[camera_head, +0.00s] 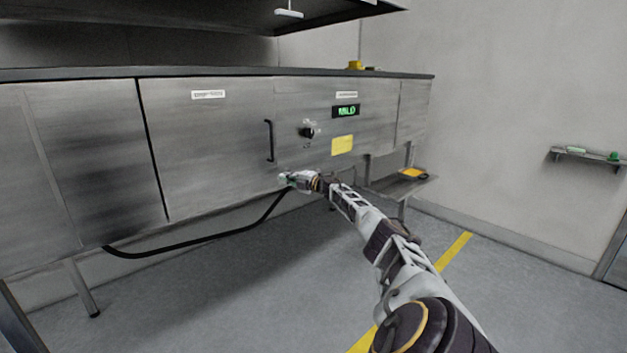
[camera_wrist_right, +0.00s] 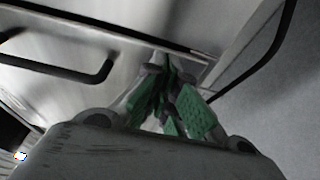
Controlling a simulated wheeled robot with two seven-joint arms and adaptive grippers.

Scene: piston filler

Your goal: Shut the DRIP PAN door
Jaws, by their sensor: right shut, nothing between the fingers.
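The door (camera_head: 205,150) is a brushed-metal panel on the front of the steel machine, with a small white label (camera_head: 208,94) too blurred to read. Its black bar handle (camera_head: 269,141) is near its right edge. The door looks nearly flush with the front; I cannot tell whether a small gap is left. My right gripper (camera_head: 286,180) is shut and empty at the door's lower right corner, below the handle. In the right wrist view its green-padded fingers (camera_wrist_right: 180,112) are together near the panel edge, and the handle (camera_wrist_right: 75,70) shows at left. My left gripper is out of view.
Right of the door are a black knob (camera_head: 307,132), a green-lit display (camera_head: 346,111) and a yellow note (camera_head: 342,145). A black hose (camera_head: 200,240) hangs below the machine. A low shelf (camera_head: 400,186) and a wall shelf (camera_head: 590,157) are at right. The floor in front is clear.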

